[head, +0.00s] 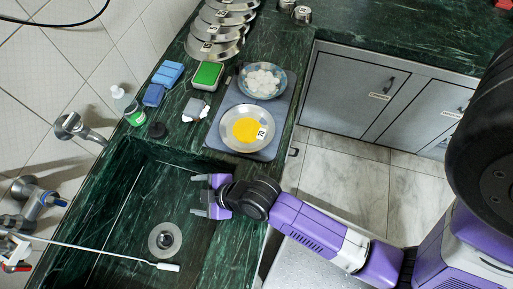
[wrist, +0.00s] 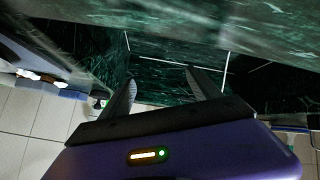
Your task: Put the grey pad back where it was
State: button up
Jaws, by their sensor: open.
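My gripper (head: 200,195) is open over the right side of the dark green sink, its fingers pointing left with nothing between them. In the wrist view my gripper (wrist: 160,74) shows two spread fingers and an empty gap against green stone. A flat grey-blue mat (head: 219,137) lies on the counter beyond the sink, under two dishes. A small grey-and-white piece (head: 195,110) lies left of the mat, beside a green-topped block (head: 207,75). I cannot tell for certain which of these is the grey pad. The gripper touches none of them.
A metal dish (head: 229,140) with yellow contents and a bowl (head: 262,97) with white pieces stand on the mat. Blue sponges (head: 167,73), a soap bottle (head: 127,105) and several metal plates (head: 212,50) stand around. The faucet (head: 70,126) is left; the sink (head: 190,255) has free room.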

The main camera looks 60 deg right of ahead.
jog(key=s+r+m, duration=0.1)
jog(key=s, duration=0.2)
jog(key=s+d+r+m+t, duration=0.1)
jog(key=s+r, duration=0.1)
jog(key=s, duration=0.1)
jog(key=s+r+m+h, duration=0.1)
jog(key=s, duration=0.2)
jog(key=shift+s+d+r+t, duration=0.2)
jog(key=shift+s+d+t, duration=0.15)
jog(key=shift+d+t, duration=0.05)
jog(key=s+d+r+m+t, duration=0.2)
jog(key=s+r, duration=0.3)
jog(key=r, duration=0.3)
jog(key=s+d+r+m+t, duration=0.1)
jog(key=s+d+r, duration=0.1)
jog(key=s+r, duration=0.4)
notch_tip(320, 180, up, 3)
jog(key=shift+s+d+f+m+t+h, duration=0.15)
jog(key=shift+s+d+m+t+h, duration=0.15)
jog(key=shift+d+m+t+h, duration=0.1)
notch_tip(320, 180, down, 2)
jog(key=shift+f+b, duration=0.2)
jog(key=shift+b, duration=0.9)
